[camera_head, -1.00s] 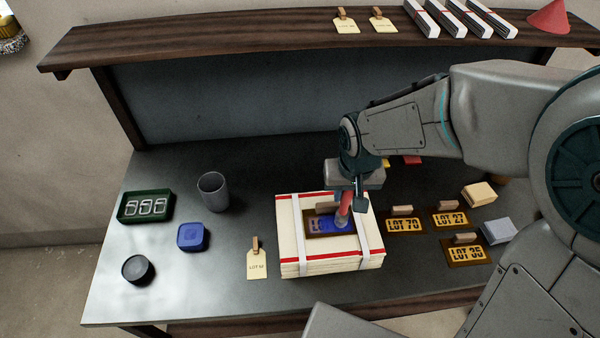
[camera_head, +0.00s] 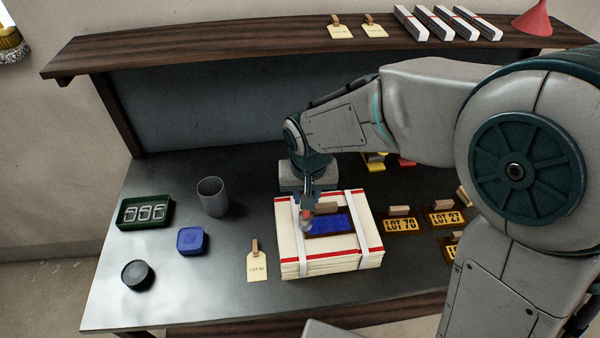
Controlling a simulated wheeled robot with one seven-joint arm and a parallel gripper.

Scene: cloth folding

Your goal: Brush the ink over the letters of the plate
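The stencil plate (camera_head: 344,232) lies on top of a cream stack (camera_head: 328,258) with red edge stripes and white straps. Its letter area is covered in blue, and I cannot read letters there. My gripper (camera_head: 308,204) points down over the plate's left end. It appears shut on a brush (camera_head: 306,219) with a reddish handle; the brush's tip is at or just above the left end of the plate, and contact is hard to tell. A blue ink pad or tin (camera_head: 192,240) sits on the table to the left.
A grey cup (camera_head: 212,196), a green tray with digits (camera_head: 145,211), a dark round pot (camera_head: 137,274) and a LOT tag (camera_head: 257,264) stand left of the stack. Other plates, such as LOT 70 (camera_head: 400,226) and LOT 27 (camera_head: 446,218), lie right. A shelf (camera_head: 220,45) runs behind.

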